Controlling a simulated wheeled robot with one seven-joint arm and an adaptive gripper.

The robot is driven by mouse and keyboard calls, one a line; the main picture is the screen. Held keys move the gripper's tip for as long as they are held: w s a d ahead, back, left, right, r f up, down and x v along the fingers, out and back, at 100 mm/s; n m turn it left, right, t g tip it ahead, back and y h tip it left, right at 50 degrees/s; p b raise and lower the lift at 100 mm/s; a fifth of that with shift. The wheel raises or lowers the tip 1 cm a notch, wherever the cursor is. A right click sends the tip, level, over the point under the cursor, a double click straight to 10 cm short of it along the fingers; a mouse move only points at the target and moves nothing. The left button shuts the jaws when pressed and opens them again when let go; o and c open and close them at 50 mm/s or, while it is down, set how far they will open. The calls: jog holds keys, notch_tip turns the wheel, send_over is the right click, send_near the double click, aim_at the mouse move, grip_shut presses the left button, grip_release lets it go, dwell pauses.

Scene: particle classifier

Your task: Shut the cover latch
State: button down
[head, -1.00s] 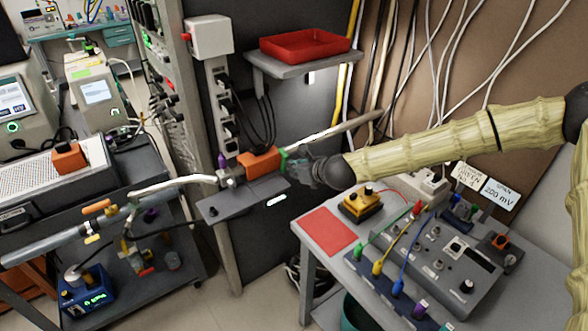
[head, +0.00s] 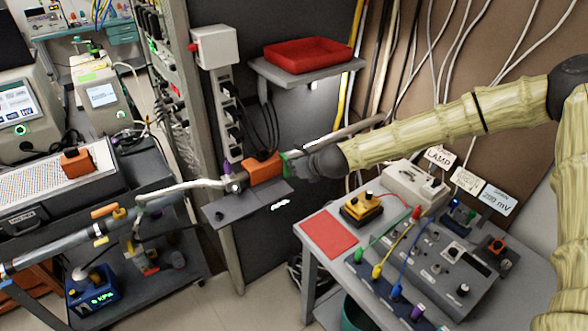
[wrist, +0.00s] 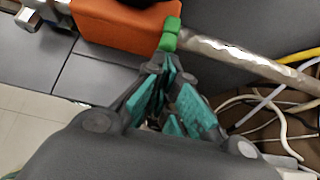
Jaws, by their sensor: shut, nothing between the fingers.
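An orange cover block (head: 265,169) sits around a metal pipe above a dark grey shelf plate in the head view. It also fills the top left of the wrist view (wrist: 125,22). A small green latch tab (wrist: 170,35) is at the cover's right end, beside the pipe; it shows in the head view too (head: 286,165). My gripper (wrist: 168,66) is shut and empty, its teal-padded fingers pointing at the green tab from just below it in the wrist view. I cannot tell whether the fingertips touch the tab. In the head view my gripper (head: 296,165) is right of the cover.
The pipe (wrist: 245,62) runs right past my gripper. A red tray (head: 308,55) rests on a shelf above. A grey table (head: 312,268) with a red mat, yellow box and cabled instrument stands below right. Loose cables hang behind. A cart with pipework is at left.

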jog(key=shift+r, duration=0.1)
jog(key=shift+r+p, duration=0.45)
jog(key=shift+r, duration=0.3)
jog(key=shift+s+f, duration=0.1)
